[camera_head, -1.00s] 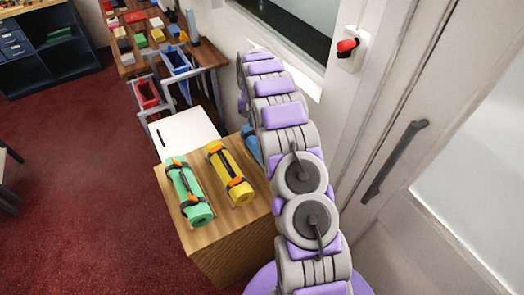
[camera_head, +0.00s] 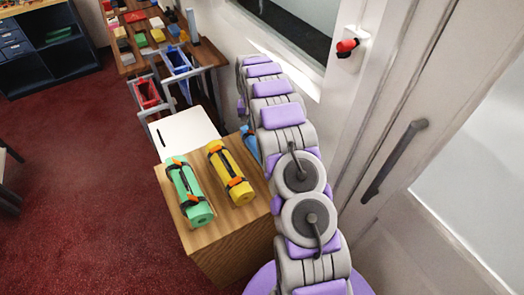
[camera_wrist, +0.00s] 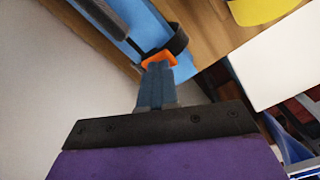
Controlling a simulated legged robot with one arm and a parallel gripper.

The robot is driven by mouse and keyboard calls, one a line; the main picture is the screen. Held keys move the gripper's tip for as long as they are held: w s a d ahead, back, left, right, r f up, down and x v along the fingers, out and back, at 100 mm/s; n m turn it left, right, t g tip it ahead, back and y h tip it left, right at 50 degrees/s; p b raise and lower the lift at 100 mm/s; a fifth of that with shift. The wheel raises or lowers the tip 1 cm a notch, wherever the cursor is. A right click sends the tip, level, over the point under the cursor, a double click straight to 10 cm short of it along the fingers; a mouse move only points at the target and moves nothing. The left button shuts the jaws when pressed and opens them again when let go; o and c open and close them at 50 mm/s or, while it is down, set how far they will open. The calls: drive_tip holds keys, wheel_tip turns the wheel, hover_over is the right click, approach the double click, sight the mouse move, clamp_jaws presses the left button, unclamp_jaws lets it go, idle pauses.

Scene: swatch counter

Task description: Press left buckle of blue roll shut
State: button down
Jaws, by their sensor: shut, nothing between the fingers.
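The blue roll (camera_wrist: 118,20) lies across the top left of the wrist view, on the wooden counter (camera_wrist: 212,22). A black strap (camera_wrist: 178,40) goes around it, with an orange buckle (camera_wrist: 157,59) at its lower side. My gripper (camera_wrist: 158,68) is shut and empty, its fingertips right at the orange buckle and overlapping it in the picture. I cannot tell whether they press on it, or whether the buckle is latched. In the head view only a sliver of the blue roll (camera_head: 250,143) shows; my arm hides the rest and my gripper.
A yellow roll (camera_head: 231,174) and a green roll (camera_head: 187,188) with orange buckles lie left of the blue roll. A white panel (camera_head: 184,133) adjoins the counter's far end. A pale wall with a red knob (camera_head: 346,46) and a dark door handle (camera_head: 395,160) stands right of my arm.

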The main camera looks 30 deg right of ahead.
drive_tip(key=shift+a+f, duration=0.2)
drive_tip(key=shift+f, duration=0.7)
drive_tip(key=shift+r, duration=0.1)
drive_tip(key=shift+r+p, duration=1.35)
drive_tip(key=shift+r, duration=2.55)
